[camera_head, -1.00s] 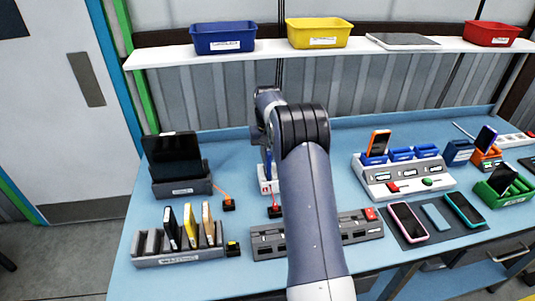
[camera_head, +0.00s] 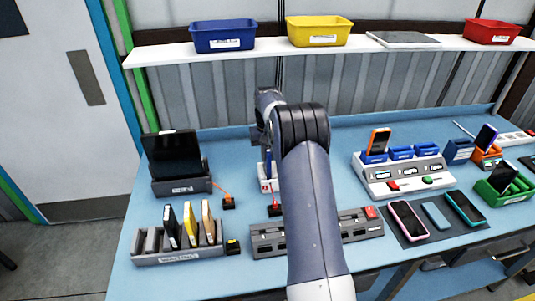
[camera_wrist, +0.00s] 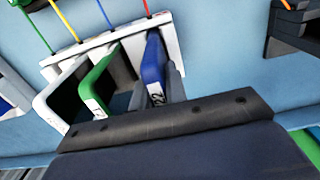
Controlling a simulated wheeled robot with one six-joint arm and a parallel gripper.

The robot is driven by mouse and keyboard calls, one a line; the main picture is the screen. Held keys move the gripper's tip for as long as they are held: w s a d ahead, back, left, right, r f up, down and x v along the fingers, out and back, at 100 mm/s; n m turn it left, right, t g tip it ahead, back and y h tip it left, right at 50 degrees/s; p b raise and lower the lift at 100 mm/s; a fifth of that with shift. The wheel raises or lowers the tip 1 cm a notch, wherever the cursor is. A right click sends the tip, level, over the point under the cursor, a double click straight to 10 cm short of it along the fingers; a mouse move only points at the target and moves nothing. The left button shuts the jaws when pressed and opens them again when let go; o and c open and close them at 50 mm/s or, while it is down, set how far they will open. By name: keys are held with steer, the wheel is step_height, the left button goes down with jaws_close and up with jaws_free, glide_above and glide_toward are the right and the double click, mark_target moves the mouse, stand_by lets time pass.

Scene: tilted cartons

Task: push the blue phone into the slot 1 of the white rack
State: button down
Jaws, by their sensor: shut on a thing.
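The blue phone (camera_wrist: 153,70) stands edge-on in the wrist view, with a white label on its near edge. My gripper (camera_wrist: 157,92) has grey fingertips close on both sides of it and is shut on it. The white rack (camera_wrist: 118,32) lies just beyond, and the phone's far end is at the rack's right end. How deep the phone sits is unclear. Green (camera_wrist: 97,84) and white (camera_wrist: 55,95) upright pieces stand to its left. In the head view the white rack (camera_head: 265,186) is mostly hidden behind my arm, and my fingertips are hidden.
A grey rack with thin upright items (camera_head: 178,257) stands front left. A long grey dock (camera_head: 350,228) lies by my forearm. A white charging station (camera_head: 400,180) and a dark mat with phones (camera_head: 412,236) are right. Coloured bins stand on the shelf (camera_head: 270,49).

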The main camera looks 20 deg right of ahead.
steer(key=c, duration=0.9)
jaws_free()
steer(key=shift+c, duration=0.2)
steer(key=shift+r+p, duration=1.15)
steer(key=shift+r, duration=2.35)
steer(key=shift+f+b, duration=1.2)
steer(key=shift+f, duration=2.35)
steer(key=shift+r, duration=0.1)
